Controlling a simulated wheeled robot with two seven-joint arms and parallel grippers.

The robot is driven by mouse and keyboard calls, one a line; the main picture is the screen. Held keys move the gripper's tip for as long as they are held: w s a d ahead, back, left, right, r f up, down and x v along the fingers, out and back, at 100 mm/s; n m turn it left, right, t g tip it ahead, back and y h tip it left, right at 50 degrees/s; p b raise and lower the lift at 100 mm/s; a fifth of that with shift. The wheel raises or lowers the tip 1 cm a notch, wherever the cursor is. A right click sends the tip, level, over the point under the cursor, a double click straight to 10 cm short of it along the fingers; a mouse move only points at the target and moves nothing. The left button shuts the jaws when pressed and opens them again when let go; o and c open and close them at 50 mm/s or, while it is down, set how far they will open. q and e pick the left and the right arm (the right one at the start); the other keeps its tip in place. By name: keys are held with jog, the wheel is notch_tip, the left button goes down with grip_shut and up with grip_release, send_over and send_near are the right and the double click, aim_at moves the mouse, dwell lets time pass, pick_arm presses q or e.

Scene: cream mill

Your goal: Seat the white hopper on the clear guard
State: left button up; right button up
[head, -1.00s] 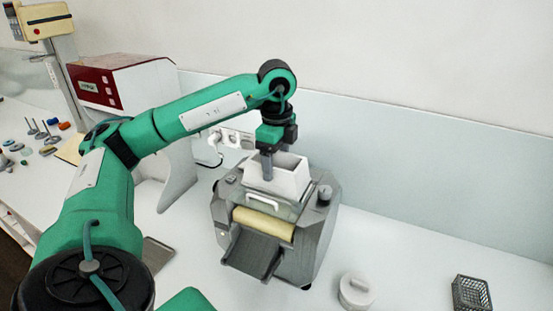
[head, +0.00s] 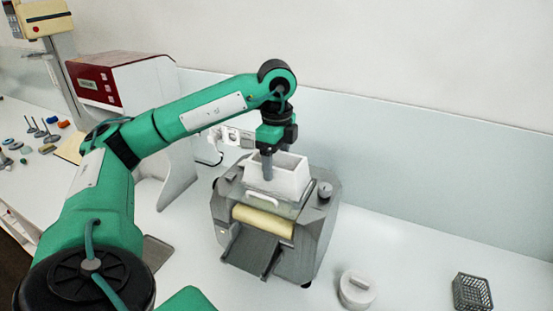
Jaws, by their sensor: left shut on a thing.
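The white hopper (head: 288,181) is an open-topped box at the top of the grey mill (head: 312,240). My left gripper (head: 268,168) points down and is shut on the hopper's wall at its left side, with one finger visible outside the wall. The clear guard (head: 284,207) shows as a pale strip with a white handle just below the hopper's front. The hopper looks upright and at the guard's level; whether it touches the guard all round is hidden. My right gripper is not in view.
A cream roller (head: 263,222) and a grey chute (head: 250,250) front the mill. A white lidded pot (head: 356,290) and a grey wire basket (head: 472,293) stand to the right. A red and white machine (head: 120,85) stands at left.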

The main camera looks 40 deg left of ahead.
pick_arm(q)
jog(key=shift+f, duration=0.2)
dwell(0.5)
jog(key=o, duration=1.1)
jog(key=shift+o, duration=0.2)
jog(key=shift+r+b, duration=0.35)
jog(key=shift+r, duration=0.2)
notch_tip(320, 180, up, 13)
jog(key=p, duration=0.3)
jog(key=shift+p, duration=0.3)
jog(key=shift+f, duration=0.2)
